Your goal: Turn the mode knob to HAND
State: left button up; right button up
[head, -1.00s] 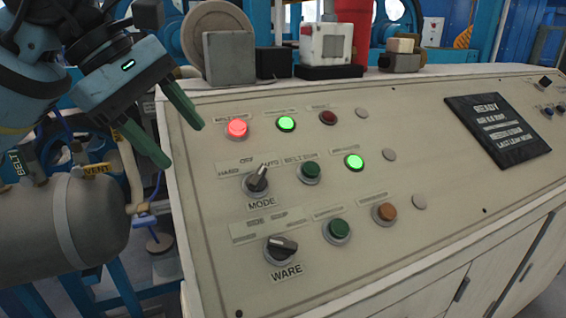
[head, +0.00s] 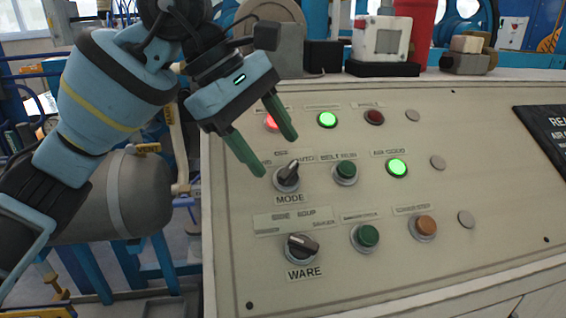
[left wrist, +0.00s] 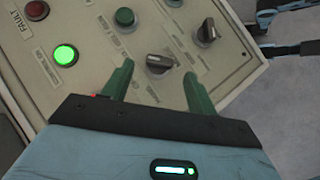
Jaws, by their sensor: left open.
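The mode knob (head: 287,176) is a dark knob with a lever-shaped grip above the MODE label. Its grip points up and right, toward the AUTO label. My left gripper (head: 276,154) is open and empty, just above and left of the knob in the head view. One green finger hides part of the HAND label. In the left wrist view the mode knob (left wrist: 160,63) lies between and beyond the two green fingertips (left wrist: 158,70). I see no contact with the knob. My right gripper is not in view.
The ware knob (head: 301,247) sits below the mode knob. A green button (head: 345,171) stands close on its right. A red lamp (head: 272,122) is partly behind the left fingers. A grey tank (head: 110,195) is left of the panel.

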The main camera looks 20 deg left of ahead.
aim_at(286, 167)
pick_arm(q)
jog(key=shift+x, duration=1.9)
jog(key=shift+c, duration=0.5)
jog(key=c, duration=0.9)
